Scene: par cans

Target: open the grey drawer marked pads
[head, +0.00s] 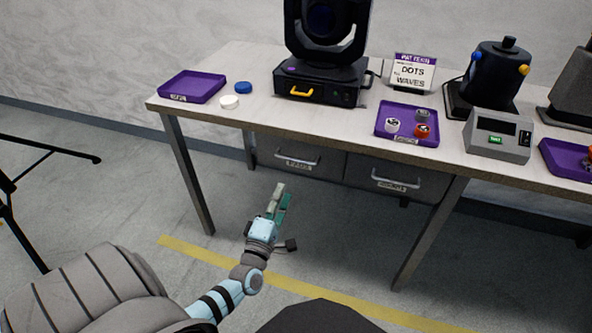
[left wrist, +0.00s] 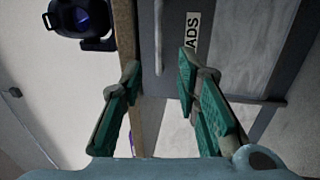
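The grey drawer marked pads (head: 330,167) is the left one of two under the table and looks shut, with its front about level with its neighbour. Its bar handle (head: 298,161) runs along the front above the label. In the left wrist view the handle (left wrist: 158,35) and part of the label, reading "ADS" (left wrist: 192,35), show ahead of the fingers. My left gripper (head: 281,193) is open and empty, in front of the drawer and apart from the handle. In the left wrist view its fingertips (left wrist: 158,72) stand apart, with the handle lying between their lines. My right gripper is not in view.
A second grey drawer (head: 408,179) sits to the right. The table (head: 300,118) above carries a moving-head lamp (head: 320,83), purple trays (head: 193,87) and a grey meter box (head: 498,136). Table legs (head: 187,172) stand on both sides. The floor before the drawers is clear.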

